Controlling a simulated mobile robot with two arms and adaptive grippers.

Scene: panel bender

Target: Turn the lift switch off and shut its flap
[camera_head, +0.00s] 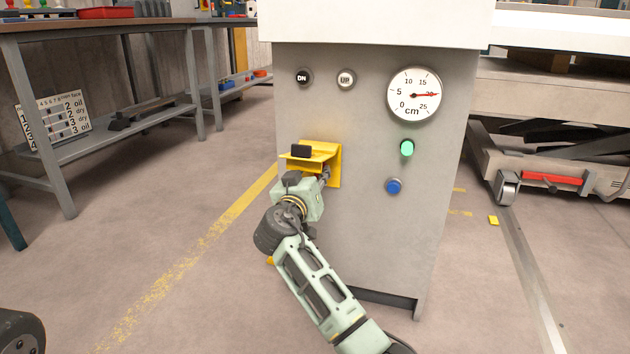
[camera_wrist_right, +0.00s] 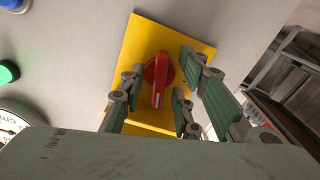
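The yellow switch plate (camera_head: 335,165) is on the front of the grey cabinet. Its yellow flap (camera_head: 312,153), with a black block on it, stands raised and juts out above the switch. In the right wrist view, the red rotary switch (camera_wrist_right: 158,78) sits on the yellow plate (camera_wrist_right: 146,42); its white-marked end points toward the flap side. My right gripper (camera_head: 325,176) is below the flap, close to the plate. Its fingers (camera_wrist_right: 160,74) are spread on both sides of the red handle; contact is unclear. The head view hides the red switch. My left gripper is not in view.
The cabinet carries DN (camera_head: 303,77) and UP (camera_head: 345,79) buttons, a cm gauge (camera_head: 414,94), a green light (camera_head: 407,148) and a blue button (camera_head: 394,186). A workbench (camera_head: 60,27) stands left. The lift's red pedal (camera_head: 553,178) is right. Floor left of the cabinet is clear.

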